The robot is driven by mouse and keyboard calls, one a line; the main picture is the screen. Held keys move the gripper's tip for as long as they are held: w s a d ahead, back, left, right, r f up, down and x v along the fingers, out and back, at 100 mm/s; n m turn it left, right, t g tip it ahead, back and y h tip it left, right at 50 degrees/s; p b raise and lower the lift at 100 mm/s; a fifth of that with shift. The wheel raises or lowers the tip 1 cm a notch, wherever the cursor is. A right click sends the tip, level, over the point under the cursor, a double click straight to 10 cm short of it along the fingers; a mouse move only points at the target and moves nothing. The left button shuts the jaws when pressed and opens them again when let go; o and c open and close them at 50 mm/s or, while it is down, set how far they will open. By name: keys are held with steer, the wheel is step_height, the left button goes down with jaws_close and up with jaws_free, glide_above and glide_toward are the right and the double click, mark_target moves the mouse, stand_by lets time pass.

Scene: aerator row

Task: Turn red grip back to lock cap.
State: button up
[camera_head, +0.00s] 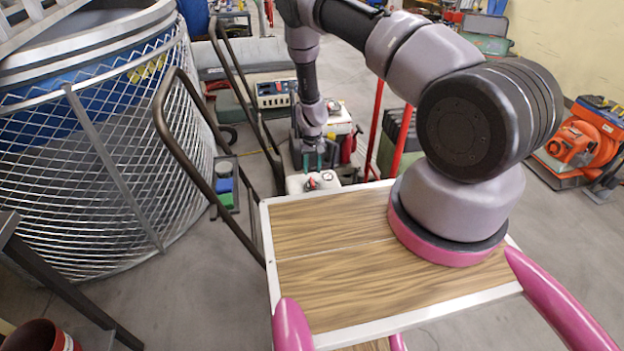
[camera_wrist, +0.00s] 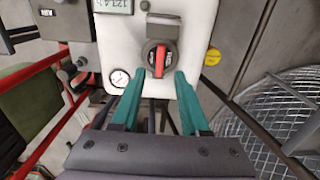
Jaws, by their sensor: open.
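The red grip (camera_wrist: 160,60) shows in the wrist view as a red bar across a dark round knob, on the light top of a white unit (camera_wrist: 120,40). My gripper (camera_wrist: 167,77) is open, its two green fingers reaching toward the knob, one tip to each side of its lower part. I cannot tell whether the fingers touch it. In the head view, my gripper (camera_head: 313,163) is small and far off, above the white unit (camera_head: 300,184). Which part is the cap is not clear.
A large mesh cage (camera_head: 100,150) stands at the left in the head view. Red rails (camera_head: 403,140) stand right of my gripper.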

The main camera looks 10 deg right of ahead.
mark_target(312, 181)
step_height(312, 181, down, 6)
steer(key=shift+r, duration=0.2)
jaws_close()
